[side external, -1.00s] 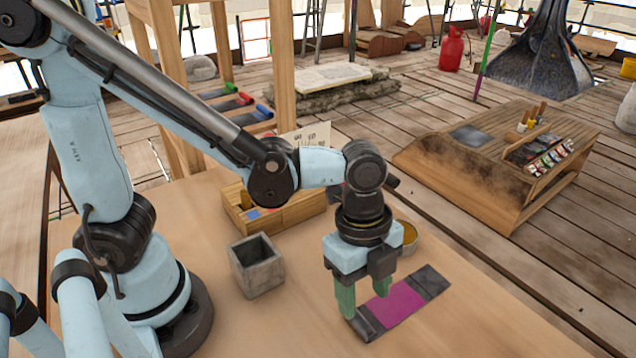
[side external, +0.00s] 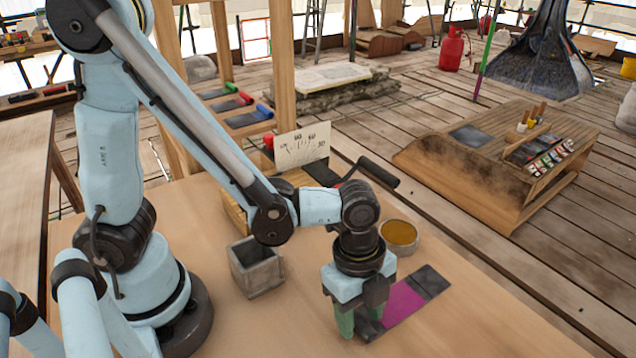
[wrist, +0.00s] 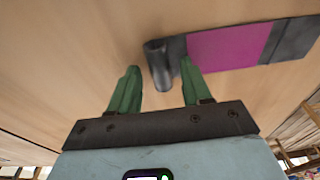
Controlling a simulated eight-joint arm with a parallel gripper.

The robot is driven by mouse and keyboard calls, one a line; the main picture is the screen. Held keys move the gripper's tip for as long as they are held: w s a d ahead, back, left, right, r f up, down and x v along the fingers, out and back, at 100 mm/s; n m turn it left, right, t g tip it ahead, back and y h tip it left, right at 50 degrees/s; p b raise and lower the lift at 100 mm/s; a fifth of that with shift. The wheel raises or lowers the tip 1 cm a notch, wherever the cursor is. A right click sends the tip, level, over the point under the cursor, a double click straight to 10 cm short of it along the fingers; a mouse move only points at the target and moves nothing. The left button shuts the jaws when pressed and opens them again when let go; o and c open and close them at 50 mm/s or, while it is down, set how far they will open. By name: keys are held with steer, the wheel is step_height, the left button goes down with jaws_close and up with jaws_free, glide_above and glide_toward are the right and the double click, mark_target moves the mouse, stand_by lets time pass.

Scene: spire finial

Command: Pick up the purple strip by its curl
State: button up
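The purple strip (side external: 402,304) lies flat on the tan table, with dark grey ends. It also shows in the wrist view (wrist: 229,47), running off to the upper right. Its near end rises into a dark rolled curl (wrist: 158,64). My gripper (wrist: 158,84) is open, with green fingers pointing down. In the wrist view the curl sits between the fingertips, closer to the right finger. I cannot tell whether that finger touches the strip. In the side view my gripper (side external: 358,322) is low at the strip's near end and hides most of the curl.
A grey square pot (side external: 256,266) stands left of my gripper. A round tin of amber contents (side external: 399,234) stands behind the strip. A wooden box with a dial card (side external: 302,147) and a black crank handle (side external: 372,172) is behind my arm. The table front is clear.

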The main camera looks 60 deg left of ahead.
jaws_close()
steer(key=shift+r, duration=0.1)
